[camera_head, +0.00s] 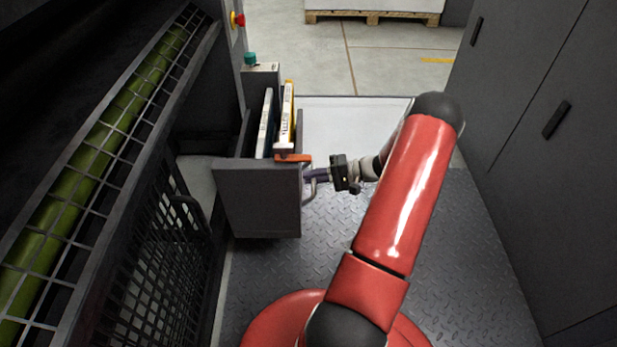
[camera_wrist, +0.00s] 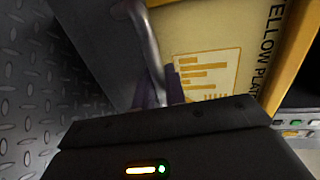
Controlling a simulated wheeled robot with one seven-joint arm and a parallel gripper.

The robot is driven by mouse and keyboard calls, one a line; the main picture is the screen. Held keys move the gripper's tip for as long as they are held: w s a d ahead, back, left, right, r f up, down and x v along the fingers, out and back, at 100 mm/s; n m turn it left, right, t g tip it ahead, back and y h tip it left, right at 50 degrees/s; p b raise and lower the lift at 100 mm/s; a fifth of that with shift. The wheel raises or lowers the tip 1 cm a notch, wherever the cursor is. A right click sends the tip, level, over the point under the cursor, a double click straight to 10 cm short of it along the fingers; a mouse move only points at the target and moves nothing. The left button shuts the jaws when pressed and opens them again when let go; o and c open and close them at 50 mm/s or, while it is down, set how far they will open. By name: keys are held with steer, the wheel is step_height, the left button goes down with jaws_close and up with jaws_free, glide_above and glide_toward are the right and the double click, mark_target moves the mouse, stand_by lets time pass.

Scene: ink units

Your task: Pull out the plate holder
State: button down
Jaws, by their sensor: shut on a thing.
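The plate holder (camera_head: 258,200) is a dark grey box standing out from the machine on the left in the head view. It holds upright plates, one with a yellow edge (camera_head: 287,115) and one with a dark bluish face (camera_head: 265,125). A curved metal handle (camera_head: 309,187) is on its right side. My gripper (camera_head: 316,176) is shut on the handle from the right. In the wrist view the handle (camera_wrist: 148,40) runs down between the purple fingers (camera_wrist: 160,88), beside a yellow panel whose lettering is partly cut off.
A mesh guard (camera_head: 150,250) and a green roller (camera_head: 95,140) are at the left. Dark cabinets (camera_head: 530,130) line the right. The tread-plate floor (camera_head: 450,250) between is clear around my base. A pallet (camera_head: 373,17) stands at the back.

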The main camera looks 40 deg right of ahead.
steer(key=c, duration=1.6)
jaws_free()
steer(key=shift+o, duration=0.2)
steer(key=shift+s+d, duration=0.1)
steer(key=v, duration=0.7)
steer(key=shift+s+d+p, duration=0.2)
steer(key=shift+d+p, duration=0.1)
